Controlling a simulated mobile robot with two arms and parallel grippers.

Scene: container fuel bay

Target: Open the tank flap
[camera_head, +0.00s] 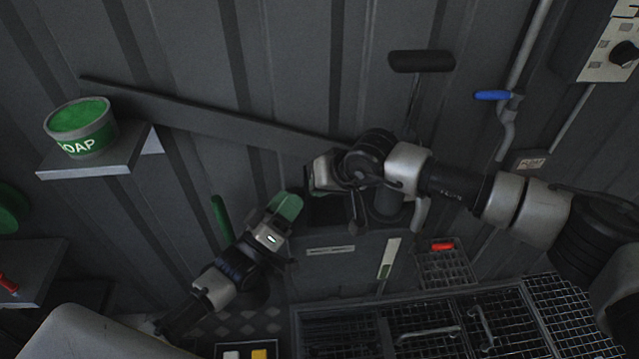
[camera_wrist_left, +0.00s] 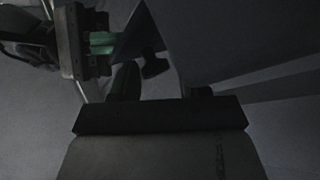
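The tank (camera_head: 340,262) is a dark grey box against the wall, with a pale label and a level strip on its front. Green also shows at the upper left of the left wrist view (camera_wrist_left: 102,42). My right gripper (camera_head: 335,190) is above the tank's top, near a dark opening that it partly hides.
A shelf (camera_head: 85,163) with a green soap tub (camera_head: 80,127) is on the left wall. Metal grating (camera_head: 560,300) and a basket with a red item (camera_head: 442,246) lie at lower right.

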